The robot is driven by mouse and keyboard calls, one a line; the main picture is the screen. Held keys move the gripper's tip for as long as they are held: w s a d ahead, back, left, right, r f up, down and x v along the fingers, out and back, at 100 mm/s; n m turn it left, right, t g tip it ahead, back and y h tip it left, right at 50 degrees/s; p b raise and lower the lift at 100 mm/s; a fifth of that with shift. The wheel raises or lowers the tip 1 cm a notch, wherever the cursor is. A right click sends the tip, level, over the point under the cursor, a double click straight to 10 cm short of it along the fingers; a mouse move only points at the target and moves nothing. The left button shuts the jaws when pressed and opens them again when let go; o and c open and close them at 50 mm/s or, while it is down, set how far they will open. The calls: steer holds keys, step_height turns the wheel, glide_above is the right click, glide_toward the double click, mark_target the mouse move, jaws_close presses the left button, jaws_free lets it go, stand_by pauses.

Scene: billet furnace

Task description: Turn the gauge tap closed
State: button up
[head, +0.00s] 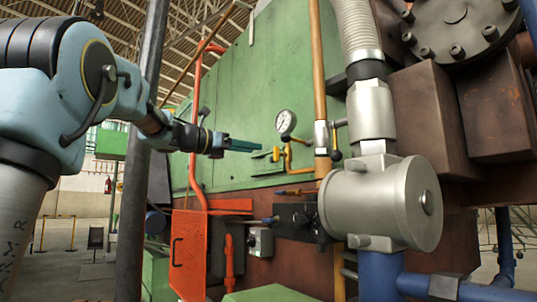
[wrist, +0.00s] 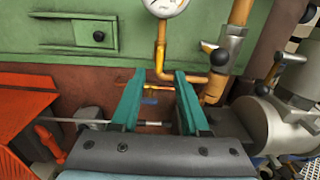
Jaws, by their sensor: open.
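The round white pressure gauge (head: 286,121) stands on a thin yellow pipe (head: 289,152) in front of the green casing; its lower edge also shows in the wrist view (wrist: 165,6). The pipe bends right to a thicker upright pipe with a silver fitting (head: 321,133). My gripper (head: 258,146) is open and empty, left of the gauge pipe. In the wrist view its green jaws (wrist: 160,76) are apart, with the pipe beyond them.
A silver cylindrical housing (head: 380,203) and a ribbed hose (head: 356,30) stand to the right. An orange door (head: 188,255) and an orange pipe (head: 195,130) are at the left. A dark post (head: 140,150) stands near my arm. A latch (wrist: 98,36) sits on the green casing.

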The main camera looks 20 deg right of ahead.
mark_target(274, 152)
steer(key=d+p, duration=0.1)
steer(key=d, duration=0.1)
steer(key=w+d+p, duration=0.1)
steer(key=d, duration=0.2)
steer(key=d+p, duration=0.1)
steer(key=d, duration=0.2)
steer(key=shift+w+d, duration=0.2)
steer(key=shift+w, duration=0.15)
steer(key=shift+w+d, duration=0.15)
steer(key=shift+d, duration=0.55)
steer(key=shift+f, duration=0.1)
steer(key=shift+c, duration=0.2)
jaws_close()
